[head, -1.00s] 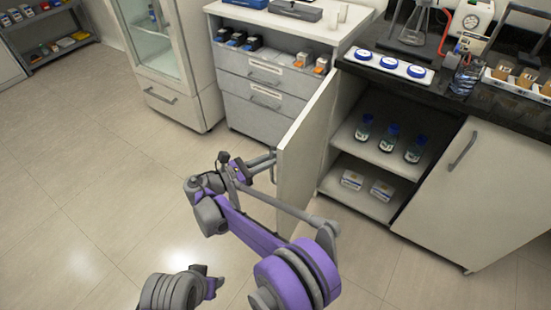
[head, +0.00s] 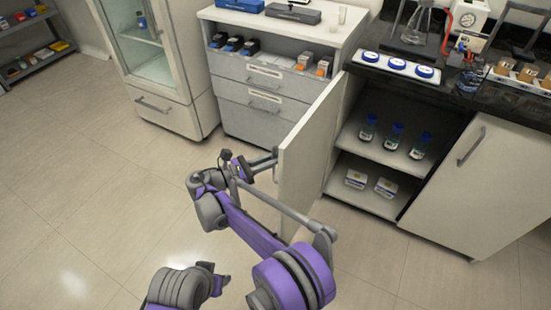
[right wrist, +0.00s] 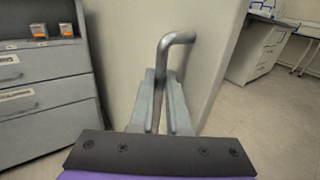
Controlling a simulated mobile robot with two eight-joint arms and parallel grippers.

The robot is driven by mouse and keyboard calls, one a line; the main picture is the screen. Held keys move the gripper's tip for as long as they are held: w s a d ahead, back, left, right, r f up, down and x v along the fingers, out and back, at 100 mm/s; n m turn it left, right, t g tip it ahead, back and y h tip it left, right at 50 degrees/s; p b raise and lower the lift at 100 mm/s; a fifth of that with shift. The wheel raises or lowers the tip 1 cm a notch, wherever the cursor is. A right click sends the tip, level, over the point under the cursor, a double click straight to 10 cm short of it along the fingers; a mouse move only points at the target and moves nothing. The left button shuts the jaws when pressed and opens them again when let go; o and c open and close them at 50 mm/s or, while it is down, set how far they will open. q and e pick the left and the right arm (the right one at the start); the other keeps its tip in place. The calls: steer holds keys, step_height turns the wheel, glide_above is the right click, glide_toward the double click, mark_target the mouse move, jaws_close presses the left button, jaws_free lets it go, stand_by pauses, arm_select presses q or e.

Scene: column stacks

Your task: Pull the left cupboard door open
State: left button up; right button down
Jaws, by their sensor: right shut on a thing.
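The left cupboard door (head: 308,148) stands wide open, swung out from the cupboard front. Its bar handle (right wrist: 176,39) is on the door's outer face. My right gripper (head: 268,162) is at that handle on the door's left side. In the right wrist view its two fingers (right wrist: 161,100) are closed around the lower part of the bar. The open cupboard (head: 338,175) shows two shelf levels behind the door.
Blue-capped bottles (head: 394,137) stand on the upper shelf and white boxes (head: 386,188) below. The right cupboard door (head: 480,190) is shut. A drawer unit (head: 262,95) stands left of the open door, and a glass-fronted cabinet (head: 150,60) beyond it. Floor at left (head: 90,190) is clear.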

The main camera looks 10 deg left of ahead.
arm_select(q)
steer(key=shift+a, duration=0.1)
arm_select(e)
steer(key=shift+a, duration=0.1)
stand_by(0.3)
steer(key=c, duration=1.2)
jaws_free()
steer(key=shift+o, duration=0.2)
